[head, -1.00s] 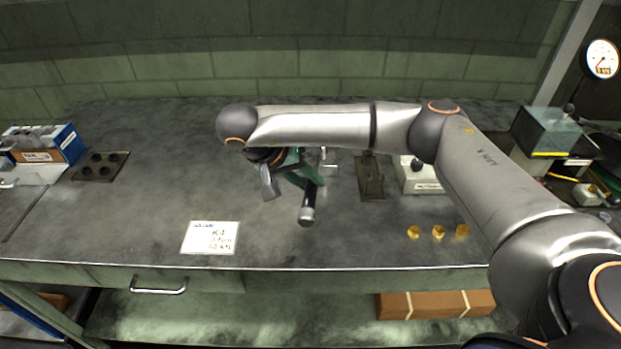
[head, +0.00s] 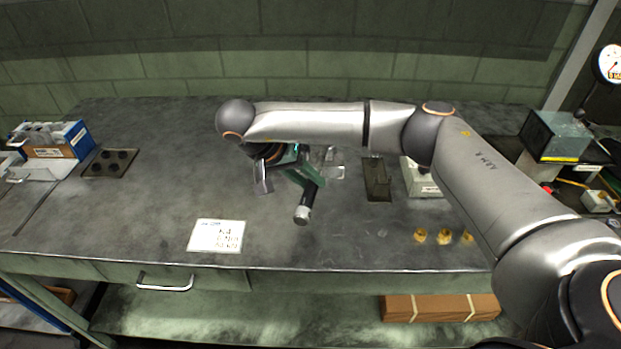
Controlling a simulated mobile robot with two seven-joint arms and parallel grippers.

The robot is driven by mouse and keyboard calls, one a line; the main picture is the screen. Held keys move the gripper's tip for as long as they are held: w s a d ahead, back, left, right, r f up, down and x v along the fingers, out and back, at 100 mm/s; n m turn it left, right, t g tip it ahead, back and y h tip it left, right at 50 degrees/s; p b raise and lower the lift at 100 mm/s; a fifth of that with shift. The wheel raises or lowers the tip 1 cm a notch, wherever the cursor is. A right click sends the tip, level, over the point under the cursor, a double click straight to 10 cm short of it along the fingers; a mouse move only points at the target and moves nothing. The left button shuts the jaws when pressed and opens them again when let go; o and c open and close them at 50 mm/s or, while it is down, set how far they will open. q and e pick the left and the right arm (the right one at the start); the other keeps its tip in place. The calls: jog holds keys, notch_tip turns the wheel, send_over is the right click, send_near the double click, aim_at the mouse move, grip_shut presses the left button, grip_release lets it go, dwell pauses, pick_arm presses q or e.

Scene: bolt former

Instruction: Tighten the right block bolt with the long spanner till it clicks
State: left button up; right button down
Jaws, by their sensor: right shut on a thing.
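My right arm reaches in from the right, and its wrist hides much of the work spot. My right gripper (head: 284,174) points down near the middle of the bench and is shut on a tool that I take for the long spanner (head: 304,208). The tool shows as a dark, green-tinged bar with a silver end, slanting towards the bench's front. The spanner's head, the right block bolt and any contact between them are hidden behind the wrist and gripper. My left gripper is not in view.
A dark plate (head: 377,178) and a pale box (head: 422,178) lie right of the gripper. Several brass pieces (head: 444,237) stand near the front edge. A white card (head: 216,235) lies front left.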

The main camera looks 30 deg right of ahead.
jog(key=shift+w+r, duration=0.1)
jog(key=shift+w, duration=0.1)
jog(key=shift+w+a+m+g, duration=0.25)
jog(key=shift+w+m+g, duration=0.1)
jog(key=shift+m, duration=0.15)
jog(key=shift+w+a, duration=0.15)
dwell(0.5)
jog(key=shift+w+a+m+g, duration=0.25)
jog(key=shift+w+m, duration=0.15)
jog(key=shift+m, duration=0.2)
jog(key=shift+w+a+m+g+b, duration=0.35)
jog(key=shift+w+m+b, duration=0.15)
jog(key=shift+w+b, duration=0.1)
dwell(0.4)
jog(key=shift+w+a, duration=0.1)
jog(key=shift+w, duration=0.05)
